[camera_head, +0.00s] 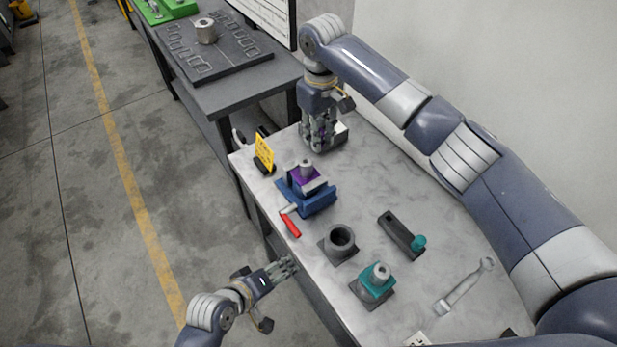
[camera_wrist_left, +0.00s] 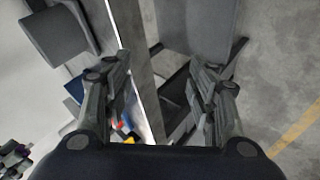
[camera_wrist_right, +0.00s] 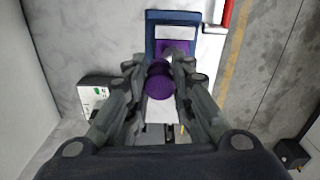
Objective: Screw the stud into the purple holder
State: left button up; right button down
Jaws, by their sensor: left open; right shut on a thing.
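My right gripper (camera_head: 322,147) is behind the vise, above the table. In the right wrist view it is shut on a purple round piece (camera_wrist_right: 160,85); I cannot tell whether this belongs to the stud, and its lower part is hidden. My left gripper (camera_head: 287,266) is open and empty, just off the table's left edge.
A dark ring on a base (camera_head: 341,240), a teal holder with a grey cylinder (camera_head: 375,279), a dark tool with a teal knob (camera_head: 400,234) and a wrench (camera_head: 463,287) lie toward the front. A yellow sign (camera_head: 264,152) and the red vise handle (camera_head: 290,223) are at the left edge.

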pick_arm(q)
jog(key=w+d+r+n+t+h, duration=0.1)
jog(key=w+d+r+n+h, duration=0.15)
jog(key=r, duration=0.45)
jog(key=n+t+y, duration=0.4)
jog(key=n+t, duration=0.5)
jog(key=n, duration=1.7)
send_near(304, 172)
jog(key=f, duration=0.1)
jog(key=shift+s+f, duration=0.1)
jog(key=shift+s, duration=0.3)
pick_arm(e)
jog(key=a+r, duration=0.1)
jog(key=a+r+m, duration=0.1)
jog(key=a, duration=0.1)
jog(key=shift+w, duration=0.2)
pick_arm(q)
jog(key=shift+m, duration=0.25)
jog(key=x, duration=1.2)
jog(key=shift+a, duration=0.1)
jog(key=shift+r, duration=0.25)
jog(key=shift+c, duration=0.4)
